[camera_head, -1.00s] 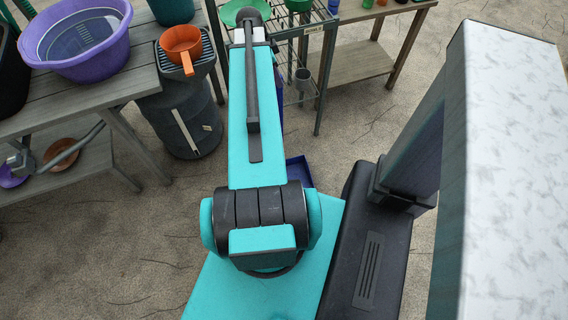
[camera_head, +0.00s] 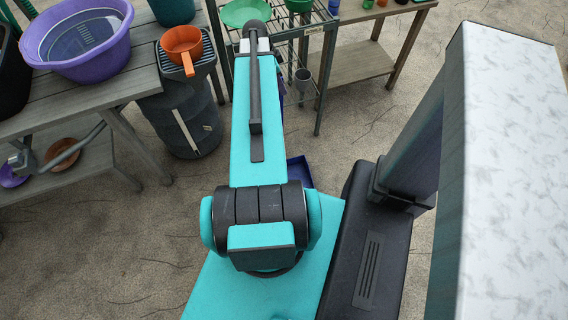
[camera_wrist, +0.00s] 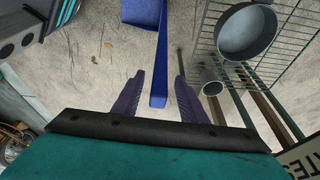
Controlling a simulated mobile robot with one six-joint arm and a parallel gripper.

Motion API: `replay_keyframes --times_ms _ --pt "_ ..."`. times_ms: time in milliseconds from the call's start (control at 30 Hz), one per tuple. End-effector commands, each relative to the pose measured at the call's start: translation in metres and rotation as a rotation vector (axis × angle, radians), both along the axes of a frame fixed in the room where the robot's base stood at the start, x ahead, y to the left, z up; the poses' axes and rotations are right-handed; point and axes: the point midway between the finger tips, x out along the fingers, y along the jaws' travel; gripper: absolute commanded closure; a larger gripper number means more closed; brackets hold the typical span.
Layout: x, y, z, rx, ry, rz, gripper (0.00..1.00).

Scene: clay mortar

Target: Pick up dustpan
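My gripper (camera_wrist: 159,77) is open, one dark finger on each side of the handle, with gaps on both sides. I cannot tell how far above the handle the fingertips are.
A wire rack (camera_head: 290,60) with a grey pot (camera_wrist: 247,32) and a grey cup (camera_wrist: 211,84) stands close on the right. A wooden table (camera_head: 80,105) with a purple tub (camera_head: 75,60) and a dark bin (camera_head: 182,125) are at left.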

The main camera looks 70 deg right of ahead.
Motion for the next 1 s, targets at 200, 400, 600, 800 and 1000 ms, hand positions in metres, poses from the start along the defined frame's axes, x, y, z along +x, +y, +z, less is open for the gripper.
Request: replay_keyframes --times_ms 200,400,600,800,1000 --pt "-0.007 -0.003 -0.021 0.001 0.001 -0.002 0.61" --pt "-0.009 -0.005 -0.032 0.001 0.0 -0.001 0.61" --pt "-0.01 -0.005 -0.033 0.0 0.0 -0.001 0.61" --pt "-0.01 -0.005 -0.033 0.0 0.0 -0.001 0.61" --pt "-0.01 -0.005 -0.033 0.0 0.0 -0.002 0.61"
